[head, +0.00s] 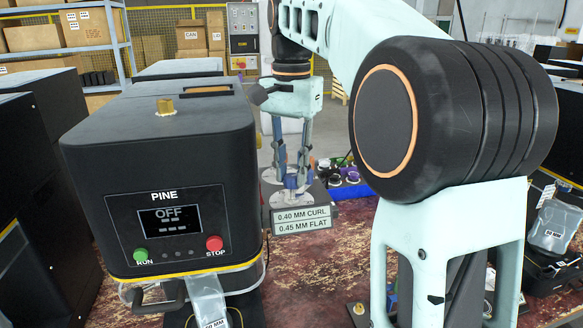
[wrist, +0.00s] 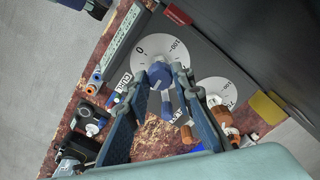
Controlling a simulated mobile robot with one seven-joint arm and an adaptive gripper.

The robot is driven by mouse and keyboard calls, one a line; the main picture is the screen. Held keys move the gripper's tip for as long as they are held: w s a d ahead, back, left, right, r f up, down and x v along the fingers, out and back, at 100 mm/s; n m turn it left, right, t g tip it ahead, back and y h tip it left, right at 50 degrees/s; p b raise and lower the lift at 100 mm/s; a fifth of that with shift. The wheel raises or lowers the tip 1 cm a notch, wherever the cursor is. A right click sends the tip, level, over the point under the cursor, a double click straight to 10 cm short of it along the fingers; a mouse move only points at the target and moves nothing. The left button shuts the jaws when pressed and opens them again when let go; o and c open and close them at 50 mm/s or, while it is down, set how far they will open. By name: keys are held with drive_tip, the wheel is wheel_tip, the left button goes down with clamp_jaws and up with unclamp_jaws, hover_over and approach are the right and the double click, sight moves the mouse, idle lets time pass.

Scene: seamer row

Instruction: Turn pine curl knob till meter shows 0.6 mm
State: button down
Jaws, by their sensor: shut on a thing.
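The PINE machine (head: 165,190) is a black cabinet at left in the head view, its screen (head: 168,218) reading OFF with dashes. A plate (head: 302,220) beside it reads 0.40 MM CURL and 0.45 MM FLAT. In the wrist view a blue knob (wrist: 160,74) sits at a white dial (wrist: 142,56) marked 0 and 100, near a CURL label (wrist: 125,82). My gripper (head: 292,182) is shut on this blue knob, with a finger on each side in the wrist view (wrist: 161,80). The fingers partly hide the dial. I cannot read its exact setting.
An orange knob (wrist: 222,117) with its own white dial (wrist: 217,90) is close to the right finger. The PINE front has a green RUN button (head: 140,255) and red STOP button (head: 214,243).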

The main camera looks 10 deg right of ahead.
sight(291, 176)
drive_tip(key=shift+r, duration=0.1)
drive_tip(key=n+p, duration=0.3)
drive_tip(key=n, duration=0.2)
drive_tip(key=shift+p, duration=0.4)
drive_tip(key=n+p, duration=0.2)
drive_tip(key=n, duration=0.3)
idle(0.3)
drive_tip(key=c, duration=1.7)
unclamp_jaws()
drive_tip(key=shift+o, duration=0.2)
wheel_tip(291, 176, up, 12)
